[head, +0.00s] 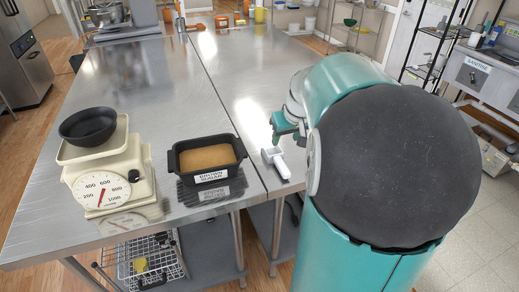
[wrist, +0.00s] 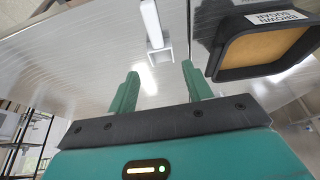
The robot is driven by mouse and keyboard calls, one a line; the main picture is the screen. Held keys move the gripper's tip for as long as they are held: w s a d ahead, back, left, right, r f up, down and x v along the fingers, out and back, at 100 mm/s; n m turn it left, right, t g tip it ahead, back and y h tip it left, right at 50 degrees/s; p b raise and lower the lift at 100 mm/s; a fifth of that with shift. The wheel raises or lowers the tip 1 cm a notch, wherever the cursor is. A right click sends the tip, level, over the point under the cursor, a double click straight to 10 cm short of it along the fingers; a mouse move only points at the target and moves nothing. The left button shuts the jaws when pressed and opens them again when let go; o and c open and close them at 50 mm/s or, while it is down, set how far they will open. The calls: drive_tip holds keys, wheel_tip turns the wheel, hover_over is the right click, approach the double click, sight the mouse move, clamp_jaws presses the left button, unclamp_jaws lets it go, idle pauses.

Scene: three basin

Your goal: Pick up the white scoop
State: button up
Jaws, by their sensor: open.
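The white scoop (head: 276,162) lies on the steel table just right of the brown sugar bin in the head view. In the wrist view the scoop (wrist: 152,30) shows beyond the fingertips, its handle pointing up and away and its squarish head nearer to me. My gripper (wrist: 160,78) is open and empty, with its two green fingers apart and the scoop ahead of the gap between them, not touching it. In the head view my gripper (head: 284,125) is partly hidden by my arm, at the back of the scoop.
The black bin of brown sugar (head: 207,160) stands left of the scoop, close to it; it also shows at the right in the wrist view (wrist: 232,45). A cream scale (head: 110,175) with a black bowl (head: 88,126) stands further left. The table (head: 150,80) behind is mostly clear.

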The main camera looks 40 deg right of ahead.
approach(279, 158)
wheel_tip(279, 158, down, 2)
drive_tip(key=shift+w+a+f, duration=0.1)
drive_tip(key=shift+f, duration=0.1)
drive_tip(key=shift+x, duration=3.15)
drive_tip(key=shift+w, duration=0.1)
clamp_jaws()
drive_tip(key=shift+r, duration=0.15)
drive_tip(key=shift+r, duration=0.55)
wheel_tip(279, 158, up, 2)
drive_tip(key=shift+r, duration=0.15)
drive_tip(key=s+a+r, duration=0.1)
drive_tip(key=a+r, duration=0.8)
drive_tip(key=a, duration=0.5)
drive_tip(key=shift+s+r, duration=0.25)
drive_tip(key=shift+s, duration=0.1)
